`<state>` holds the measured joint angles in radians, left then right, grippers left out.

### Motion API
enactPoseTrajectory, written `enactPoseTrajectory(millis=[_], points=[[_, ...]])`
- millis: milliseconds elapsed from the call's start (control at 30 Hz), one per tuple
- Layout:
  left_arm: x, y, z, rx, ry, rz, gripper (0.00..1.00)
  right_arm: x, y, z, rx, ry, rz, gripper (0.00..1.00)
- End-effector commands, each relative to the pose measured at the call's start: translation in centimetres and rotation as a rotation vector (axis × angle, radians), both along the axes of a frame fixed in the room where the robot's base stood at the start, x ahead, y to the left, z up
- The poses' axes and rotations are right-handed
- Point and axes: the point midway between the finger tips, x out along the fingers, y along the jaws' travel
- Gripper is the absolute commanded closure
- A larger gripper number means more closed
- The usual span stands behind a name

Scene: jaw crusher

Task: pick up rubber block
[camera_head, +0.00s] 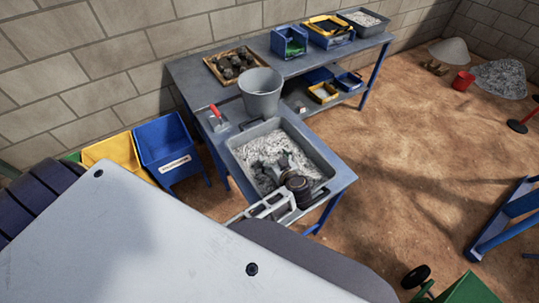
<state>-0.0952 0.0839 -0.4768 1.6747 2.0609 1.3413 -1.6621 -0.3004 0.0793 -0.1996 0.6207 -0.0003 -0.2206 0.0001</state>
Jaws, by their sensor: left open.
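I cannot make out a rubber block for certain in the head view. My left gripper (269,168) is dark and reaches over a grey tray (317,152) on the near end of the blue-grey workbench. The tray holds pale crushed material, and the fingers are open, low over it or touching it; I cannot tell which. The dark wrist hides the tray's front right part. No block shows clearly between the fingers. My right gripper is not in view.
A grey bucket (261,97) stands just behind the tray, beside a red-handled tool (216,114). A wooden tray of dark rocks (212,67) and blue bins (289,41) stand further back. Yellow (110,149) and blue (165,140) bins stand left.

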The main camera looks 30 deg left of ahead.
Motion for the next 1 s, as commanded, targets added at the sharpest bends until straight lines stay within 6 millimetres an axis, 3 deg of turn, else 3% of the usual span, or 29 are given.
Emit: enactPoseTrajectory(millis=[400,933,1000], points=[[2.5,2.8,-1.8,0.002,-0.001,0.0,0.19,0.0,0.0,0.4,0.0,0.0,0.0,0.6],[2.6,3.0,-1.9,0.001,-0.001,0.0,0.19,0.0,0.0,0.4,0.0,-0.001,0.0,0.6],[2.6,3.0,-1.9,0.001,0.0,0.0,0.28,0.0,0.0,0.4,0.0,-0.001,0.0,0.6]])
